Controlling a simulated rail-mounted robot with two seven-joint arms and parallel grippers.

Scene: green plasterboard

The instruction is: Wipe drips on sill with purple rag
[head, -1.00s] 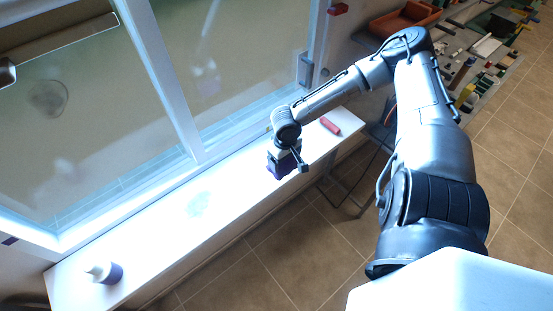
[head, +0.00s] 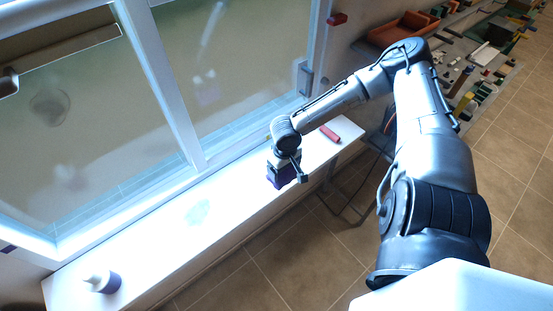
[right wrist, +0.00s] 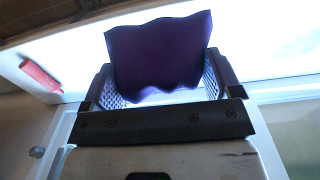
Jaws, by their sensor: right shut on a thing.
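The purple rag (head: 281,176) hangs in my right gripper (head: 286,162) at the right part of the white window sill (head: 150,238), near its front edge. In the right wrist view the rag (right wrist: 160,52) spans the space between the two fingers, which are shut on it. I cannot tell whether the rag touches the sill. A faint pale-green patch, probably the drips (head: 197,212), lies on the sill to the left of the rag. My left gripper is not in view.
A red object (head: 330,134) lies to the right of the gripper, also in the right wrist view (right wrist: 40,75). The window frame (head: 165,90) rises behind the sill. A cluttered bench (head: 480,70) stands at right.

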